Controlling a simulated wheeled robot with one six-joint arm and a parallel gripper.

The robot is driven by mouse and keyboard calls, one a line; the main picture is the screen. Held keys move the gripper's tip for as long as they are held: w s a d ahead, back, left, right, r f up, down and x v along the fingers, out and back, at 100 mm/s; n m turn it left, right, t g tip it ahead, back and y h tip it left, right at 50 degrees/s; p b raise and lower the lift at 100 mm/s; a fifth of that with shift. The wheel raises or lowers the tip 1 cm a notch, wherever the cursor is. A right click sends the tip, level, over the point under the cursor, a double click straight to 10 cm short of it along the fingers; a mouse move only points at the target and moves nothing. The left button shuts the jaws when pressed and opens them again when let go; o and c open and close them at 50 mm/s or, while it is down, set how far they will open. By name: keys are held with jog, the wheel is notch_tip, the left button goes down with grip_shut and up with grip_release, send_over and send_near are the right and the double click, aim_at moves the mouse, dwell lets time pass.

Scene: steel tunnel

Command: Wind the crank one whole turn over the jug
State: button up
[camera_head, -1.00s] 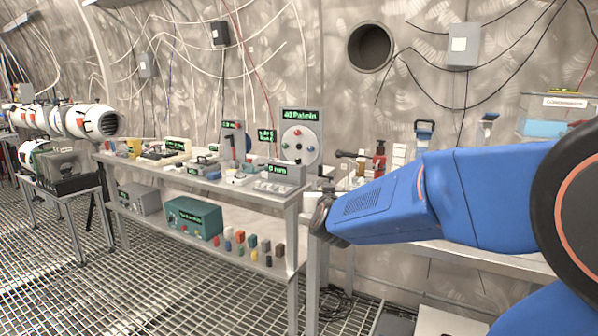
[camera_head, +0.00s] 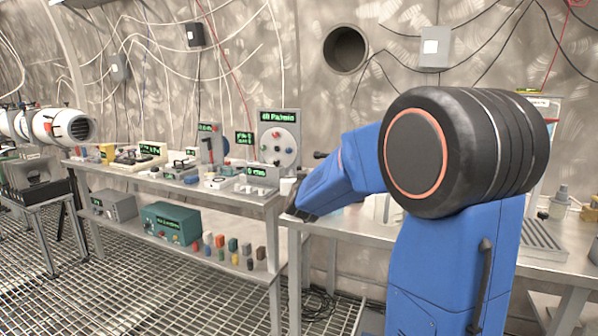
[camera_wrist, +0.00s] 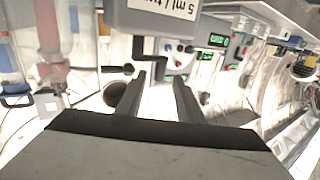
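In the wrist view a grey housing (camera_wrist: 165,18) with an upside-down label reading "5 ml/turn" hangs at the top. A dark bent crank (camera_wrist: 138,47) comes out below it on the left. I cannot make out the jug for certain in either view.
Left of my arm, a steel bench (camera_head: 225,192) carries instruments and a dial panel (camera_head: 279,137) with green displays. Coloured blocks and a green box (camera_head: 171,222) sit on its lower shelf. Grating floor is open at front left.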

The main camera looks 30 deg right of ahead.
jog(key=shift+x, duration=2.7)
grip_shut()
